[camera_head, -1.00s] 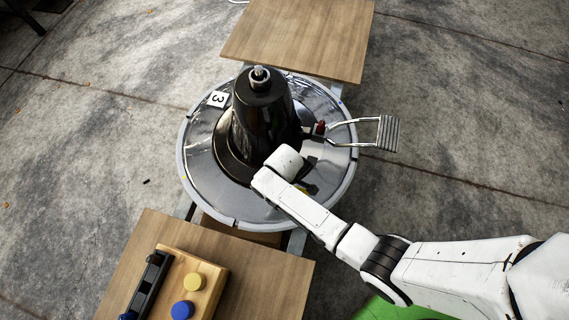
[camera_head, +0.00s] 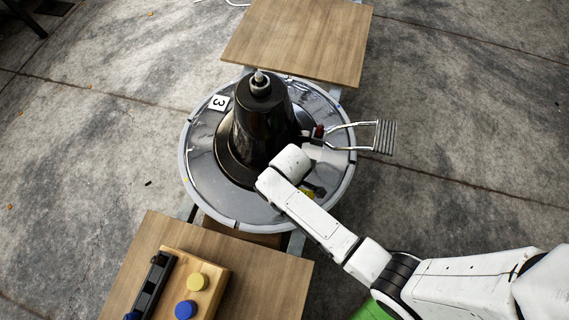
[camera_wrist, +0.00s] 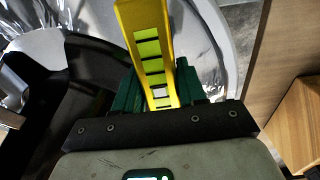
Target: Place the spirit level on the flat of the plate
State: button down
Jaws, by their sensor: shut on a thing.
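The spirit level is a yellow bar with greenish-yellow windows in the wrist view (camera_wrist: 148,45), held between the green fingers of my gripper (camera_wrist: 158,92). In the head view only a small yellow bit of the level (camera_head: 307,192) shows beside my wrist, over the right front part of the plate. The plate is the round, shiny metal base (camera_head: 205,185) around the black cone-shaped column (camera_head: 262,125); it also shows in the wrist view (camera_wrist: 205,45). My gripper is mostly hidden by my arm in the head view. I cannot tell whether the level touches the plate.
A footrest with two bent rods (camera_head: 384,137) sticks out right of the column. A white tag marked 3 (camera_head: 218,102) lies on the plate's far left. Wooden boards stand behind (camera_head: 300,38) and in front (camera_head: 255,285); the front one bears a block with knobs (camera_head: 205,265).

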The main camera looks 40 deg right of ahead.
jog(key=s+r+p, duration=0.2)
jog(key=s+r, duration=0.5)
jog(key=s, duration=0.5)
jog(key=w+r+m+p, duration=0.5)
jog(key=w+r+m, duration=0.2)
jog(key=w+r, duration=0.8)
jog(key=w, duration=0.4)
jog(key=shift+w+r, duration=0.25)
jog(key=shift+w, duration=0.05)
jog(key=shift+a, duration=0.1)
